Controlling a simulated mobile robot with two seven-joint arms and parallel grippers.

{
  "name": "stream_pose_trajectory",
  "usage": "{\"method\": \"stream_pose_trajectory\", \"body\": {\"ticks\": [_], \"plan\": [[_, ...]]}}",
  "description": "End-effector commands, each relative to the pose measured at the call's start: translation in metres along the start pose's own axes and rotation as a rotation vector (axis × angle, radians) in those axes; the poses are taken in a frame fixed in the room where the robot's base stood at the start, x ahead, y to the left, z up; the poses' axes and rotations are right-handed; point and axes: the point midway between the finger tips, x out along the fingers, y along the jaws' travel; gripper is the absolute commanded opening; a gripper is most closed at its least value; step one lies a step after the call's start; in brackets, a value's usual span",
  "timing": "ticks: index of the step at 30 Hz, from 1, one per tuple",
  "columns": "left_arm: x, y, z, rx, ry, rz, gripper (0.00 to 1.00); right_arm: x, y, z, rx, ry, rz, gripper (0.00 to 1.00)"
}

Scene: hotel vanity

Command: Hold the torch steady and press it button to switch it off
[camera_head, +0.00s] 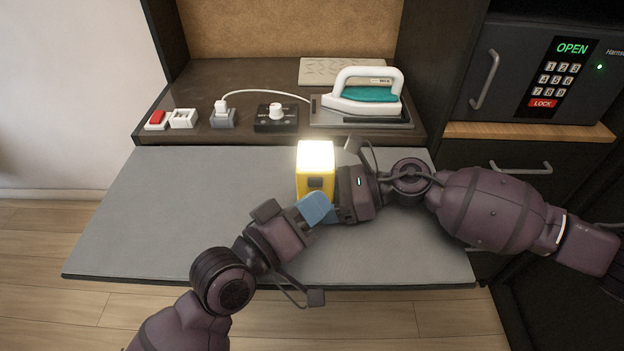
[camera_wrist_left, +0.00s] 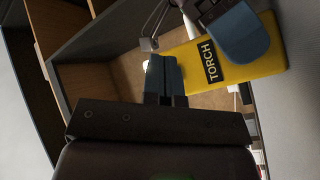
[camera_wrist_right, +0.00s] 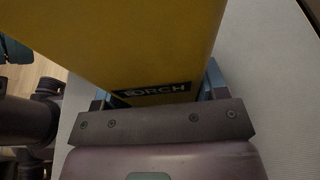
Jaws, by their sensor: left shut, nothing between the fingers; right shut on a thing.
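The yellow torch (camera_head: 302,184) stands upright over the grey board, its white top glowing brightly.
A white and teal iron (camera_head: 366,93) rests on a dark pad on the shelf behind. A black knob box (camera_head: 276,118), a plug in a socket and red and white switches line the shelf. A safe (camera_head: 540,75) stands right. The board's left side is clear.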

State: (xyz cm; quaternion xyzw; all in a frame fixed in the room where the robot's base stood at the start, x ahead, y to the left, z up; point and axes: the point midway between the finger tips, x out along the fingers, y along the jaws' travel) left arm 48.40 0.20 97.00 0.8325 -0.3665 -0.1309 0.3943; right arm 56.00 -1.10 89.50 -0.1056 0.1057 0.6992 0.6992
Motion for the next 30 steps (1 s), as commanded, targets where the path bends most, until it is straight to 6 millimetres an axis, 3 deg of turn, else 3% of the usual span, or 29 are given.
{"method": "stream_pose_trajectory", "body": {"ticks": [30], "plan": [[0.0063,-0.0045,-0.0047,0.0,0.0,0.0,0.0,0.0,0.0,0.0003,0.0,0.0,0.0,0.53]]}}
